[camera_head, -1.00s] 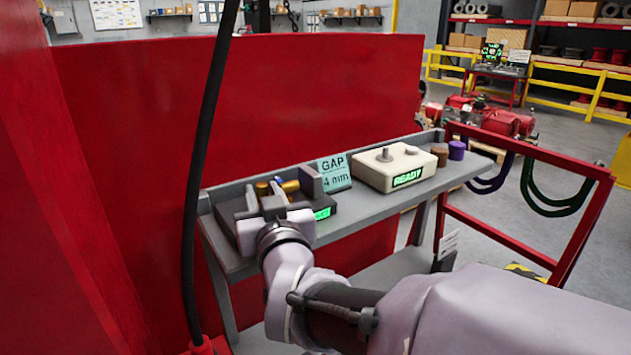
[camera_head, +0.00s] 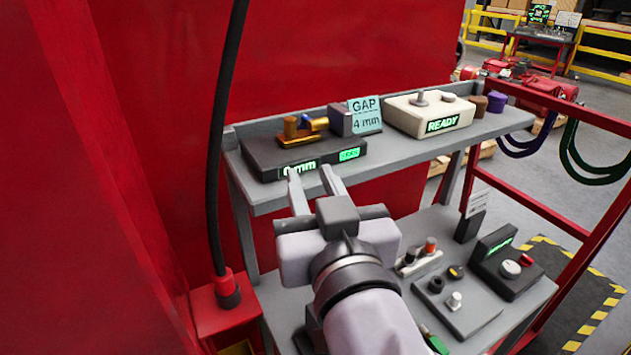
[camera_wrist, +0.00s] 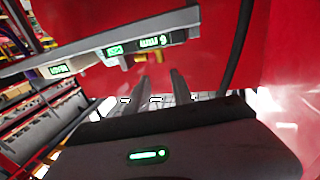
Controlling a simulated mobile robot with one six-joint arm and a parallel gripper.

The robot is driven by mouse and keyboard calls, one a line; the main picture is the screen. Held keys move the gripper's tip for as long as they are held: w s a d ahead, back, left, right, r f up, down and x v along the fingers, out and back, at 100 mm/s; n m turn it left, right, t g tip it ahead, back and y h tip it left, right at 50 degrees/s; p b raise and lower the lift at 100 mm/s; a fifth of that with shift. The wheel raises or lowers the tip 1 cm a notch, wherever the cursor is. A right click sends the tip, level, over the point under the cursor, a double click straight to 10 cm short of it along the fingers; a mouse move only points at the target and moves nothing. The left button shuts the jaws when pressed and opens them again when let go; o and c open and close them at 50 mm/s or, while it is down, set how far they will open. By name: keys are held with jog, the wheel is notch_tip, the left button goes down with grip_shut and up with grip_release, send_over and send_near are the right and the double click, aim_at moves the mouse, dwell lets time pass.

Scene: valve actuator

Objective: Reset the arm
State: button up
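My gripper (camera_head: 312,180) is in the middle of the head view, its two fingers apart with nothing between them. The fingers point toward the front edge of the grey shelf (camera_head: 285,200). Just past the fingertips on the shelf is a dark device (camera_head: 262,158) with green displays and a brass fitting (camera_head: 298,132) on top. In the wrist view, the two fingers (camera_wrist: 160,88) are also apart, and the shelf edge with lit displays lies beyond them at the upper left. My gripper's body hides part of the lower shelf.
The lower shelf (camera_head: 440,225) holds a dark box with a knob (camera_head: 508,268) and small parts. A black cable (camera_head: 219,150) hangs at left. Red panels stand behind and left.

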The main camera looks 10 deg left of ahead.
jog(key=s+d+f+m+g+h, duration=0.2)
jog(key=s+d+f+m+g, duration=0.2)
jog(key=d+f, duration=0.4)
jog(key=s+d+f+m+g+h, duration=0.2)
jog(key=s+d+f+m+g, duration=0.2)
jog(key=s+d+f+g, duration=0.2)
notch_tip(320, 180, down, 4)
jog(key=d, duration=0.2)
jog(key=shift+s+d+m+g+h, duration=0.25)
jog(key=shift+d+m+g+h, duration=0.1)
jog(key=shift+m+g+h, duration=0.05)
dwell(1.3)
